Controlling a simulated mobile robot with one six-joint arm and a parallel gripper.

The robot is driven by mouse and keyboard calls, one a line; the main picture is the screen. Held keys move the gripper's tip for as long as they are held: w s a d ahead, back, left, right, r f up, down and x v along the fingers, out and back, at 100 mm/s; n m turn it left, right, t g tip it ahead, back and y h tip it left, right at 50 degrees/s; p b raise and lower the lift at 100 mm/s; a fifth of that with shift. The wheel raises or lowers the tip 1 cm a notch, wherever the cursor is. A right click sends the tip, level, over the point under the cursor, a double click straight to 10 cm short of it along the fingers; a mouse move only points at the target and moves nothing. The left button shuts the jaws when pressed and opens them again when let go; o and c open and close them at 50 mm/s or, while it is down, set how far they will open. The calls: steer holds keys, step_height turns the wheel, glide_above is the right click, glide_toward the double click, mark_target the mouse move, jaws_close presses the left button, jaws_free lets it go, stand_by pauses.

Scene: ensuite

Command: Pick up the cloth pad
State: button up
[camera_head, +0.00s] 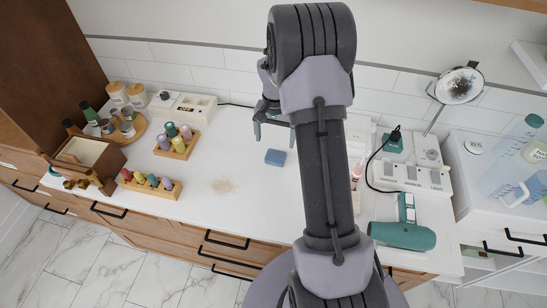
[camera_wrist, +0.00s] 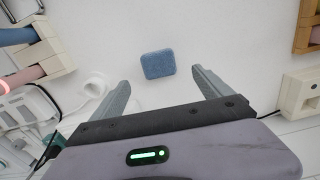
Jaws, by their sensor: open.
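The cloth pad (camera_head: 275,157) is a small blue rounded rectangle lying flat on the white counter. In the wrist view the cloth pad (camera_wrist: 158,64) lies beyond my fingertips, roughly centred between their lines. My gripper (camera_head: 272,126) is above the counter, just behind the pad in the head view. In the wrist view my gripper (camera_wrist: 160,78) has its two grey fingers wide apart with nothing between them. The pad is apart from both fingers.
A teal hair dryer (camera_head: 402,235), a white power strip (camera_head: 415,177) and a black cord stand right of my arm. Wooden racks with coloured bottles (camera_head: 150,186) stand to the left. Counter around the pad is clear.

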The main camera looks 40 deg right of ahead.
mark_target(275, 155)
step_height(275, 155, down, 9)
steer(key=b, duration=0.2)
steer(key=shift+s+f+b, duration=0.1)
steer(key=shift+b, duration=0.2)
steer(key=shift+c, duration=0.2)
steer(key=c, duration=1.4)
steer(key=shift+r, duration=0.25)
steer(key=shift+r, duration=0.3)
steer(key=r+p, duration=0.1)
steer(key=r, duration=0.2)
steer(key=shift+s+d+p, duration=0.15)
steer(key=shift+s+p, duration=0.15)
steer(key=shift+p, duration=0.1)
steer(key=s+d, duration=0.1)
steer(key=s, duration=0.4)
steer(key=s+d+p, duration=0.1)
steer(key=s+d, duration=0.1)
steer(key=s, duration=0.2)
steer(key=s+d+r, duration=0.1)
steer(key=s+d, duration=0.1)
steer(key=s, duration=0.3)
steer(key=shift+s+d+r+p, duration=0.1)
steer(key=shift+s+p, duration=0.2)
steer(key=shift+p, duration=0.1)
